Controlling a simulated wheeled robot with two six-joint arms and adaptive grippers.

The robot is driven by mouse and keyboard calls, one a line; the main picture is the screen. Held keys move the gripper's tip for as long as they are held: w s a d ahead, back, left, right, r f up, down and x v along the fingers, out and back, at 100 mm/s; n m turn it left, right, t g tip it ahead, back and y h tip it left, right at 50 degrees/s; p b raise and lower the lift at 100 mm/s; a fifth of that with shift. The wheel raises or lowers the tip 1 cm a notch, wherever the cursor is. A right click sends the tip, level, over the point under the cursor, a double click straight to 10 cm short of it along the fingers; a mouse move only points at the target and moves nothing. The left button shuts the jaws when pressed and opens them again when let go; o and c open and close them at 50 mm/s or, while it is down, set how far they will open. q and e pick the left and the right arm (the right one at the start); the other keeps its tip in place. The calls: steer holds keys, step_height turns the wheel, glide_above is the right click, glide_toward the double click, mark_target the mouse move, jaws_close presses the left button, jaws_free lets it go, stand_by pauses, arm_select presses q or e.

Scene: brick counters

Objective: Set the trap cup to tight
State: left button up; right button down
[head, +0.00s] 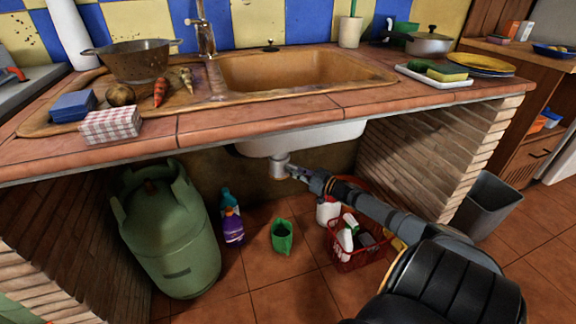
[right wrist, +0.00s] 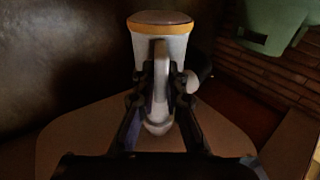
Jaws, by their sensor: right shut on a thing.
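The trap cup (head: 281,168) hangs under the sink's white underside in the head view. In the right wrist view the trap cup (right wrist: 160,48) is a pale cylinder with an orange band near its top edge and a raised vertical rib on the near side. My right gripper (head: 298,173) reaches in from the right under the counter. In the right wrist view its fingers (right wrist: 161,92) stand on both sides of the rib, shut on it. The cup's far side is hidden, and I see no mark telling how tight it is. My left gripper is not in view.
A green gas cylinder (head: 172,235) stands left below the counter. The brick pillar (head: 435,160) bounds the right side.

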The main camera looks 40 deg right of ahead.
steer(key=c, duration=1.4)
jaws_free()
steer(key=shift+f, duration=0.1)
steer(key=s+d, duration=0.1)
steer(key=s, duration=0.6)
steer(key=shift+s+d, duration=0.2)
